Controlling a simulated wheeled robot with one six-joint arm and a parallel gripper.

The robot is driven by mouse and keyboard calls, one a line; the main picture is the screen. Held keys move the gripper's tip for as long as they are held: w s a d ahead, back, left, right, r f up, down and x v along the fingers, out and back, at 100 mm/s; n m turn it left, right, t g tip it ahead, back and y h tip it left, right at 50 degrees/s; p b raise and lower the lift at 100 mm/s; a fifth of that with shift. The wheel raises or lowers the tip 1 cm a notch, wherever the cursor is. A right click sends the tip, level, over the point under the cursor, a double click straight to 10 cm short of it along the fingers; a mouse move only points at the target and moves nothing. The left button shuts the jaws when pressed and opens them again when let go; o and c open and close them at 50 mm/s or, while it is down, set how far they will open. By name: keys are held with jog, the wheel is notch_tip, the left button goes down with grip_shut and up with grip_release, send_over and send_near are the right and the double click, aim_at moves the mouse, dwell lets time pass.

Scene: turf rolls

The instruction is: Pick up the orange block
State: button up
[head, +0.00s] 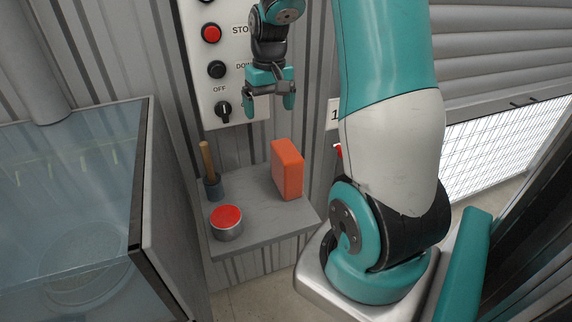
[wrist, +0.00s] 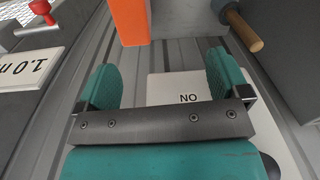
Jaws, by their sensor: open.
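The orange block (head: 287,170) stands upright on a small grey shelf (head: 262,222) in the head view. In the wrist view, part of the orange block (wrist: 130,22) shows at the top edge, the rest cut off by the frame. My gripper (head: 270,103) is open and empty in front of the control panel, above and a little left of the block. The wrist view also shows its two teal fingers (wrist: 163,80) spread apart, with nothing between them. The gripper does not touch the block.
The control panel (head: 228,60) is on the wall behind. A glass-topped box (head: 75,190) stands at left. A red valve handle (wrist: 42,8) shows in the wrist view.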

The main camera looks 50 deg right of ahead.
jog(key=m, duration=0.1)
send_near(286, 149)
jog(key=f, duration=0.2)
jog(key=f+p, duration=0.1)
jog(key=f, duration=0.4)
jog(key=shift+w+f+p, duration=0.25)
jog(key=shift+f+p, duration=0.1)
jog(key=shift+s+a+f+p, duration=0.1)
jog(key=shift+f+p, duration=0.3)
jog(key=shift+f, duration=1.05)
jog(key=shift+s+f+p, duration=0.15)
jog(key=shift+f+p, duration=0.25)
jog(key=shift+f, duration=1.05)
jog(key=c, duration=1)
jog(key=shift+r, duration=0.1)
jog(key=shift+c, duration=0.2)
